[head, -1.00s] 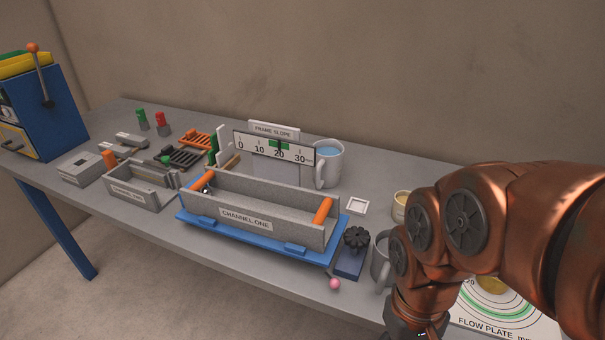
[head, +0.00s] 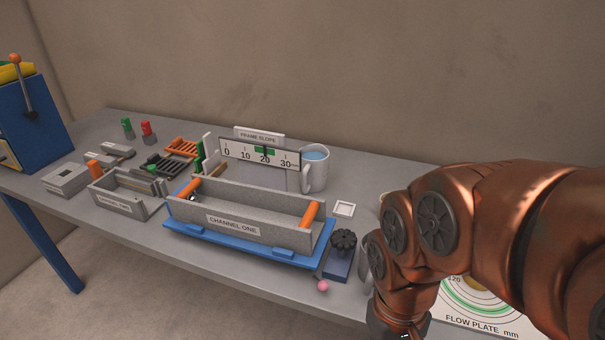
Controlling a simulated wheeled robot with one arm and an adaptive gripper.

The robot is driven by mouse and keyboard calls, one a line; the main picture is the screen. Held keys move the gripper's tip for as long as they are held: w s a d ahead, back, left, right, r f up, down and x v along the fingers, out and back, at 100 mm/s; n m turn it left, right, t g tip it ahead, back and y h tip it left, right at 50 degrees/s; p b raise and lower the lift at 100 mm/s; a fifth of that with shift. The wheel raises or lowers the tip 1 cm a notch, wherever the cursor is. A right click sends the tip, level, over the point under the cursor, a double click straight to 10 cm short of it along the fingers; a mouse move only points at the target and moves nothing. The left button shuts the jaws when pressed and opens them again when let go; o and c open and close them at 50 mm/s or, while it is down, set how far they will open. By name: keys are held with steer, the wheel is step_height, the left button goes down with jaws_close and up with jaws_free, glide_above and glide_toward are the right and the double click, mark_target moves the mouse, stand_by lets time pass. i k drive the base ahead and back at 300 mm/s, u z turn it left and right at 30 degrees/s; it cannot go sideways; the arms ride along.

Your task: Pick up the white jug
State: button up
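A white jug (head: 316,172) with blue liquid in it stands upright at the back of the grey table, just right of the slope scale. Its handle faces left-front, and the scale panel is close beside it. My copper arm reaches in from the right and bends down at the table's front edge. My gripper lies below the lower edge of the picture, so its fingers do not show. The arm is well to the right of and nearer than the jug.
A channel trough (head: 247,207) on a blue base (head: 240,240) stands in front of the jug. A grey vessel (head: 374,258) is mostly hidden by my arm. A flow plate (head: 470,312) lies at right.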

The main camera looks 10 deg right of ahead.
mark_target(315, 158)
steer(key=u, duration=0.75)
steer(key=k, duration=1)
steer(key=u, duration=1.3)
steer(key=i, duration=1.4)
steer(key=z, duration=1.55)
steer(key=i, duration=0.7)
steer(key=z, duration=0.8)
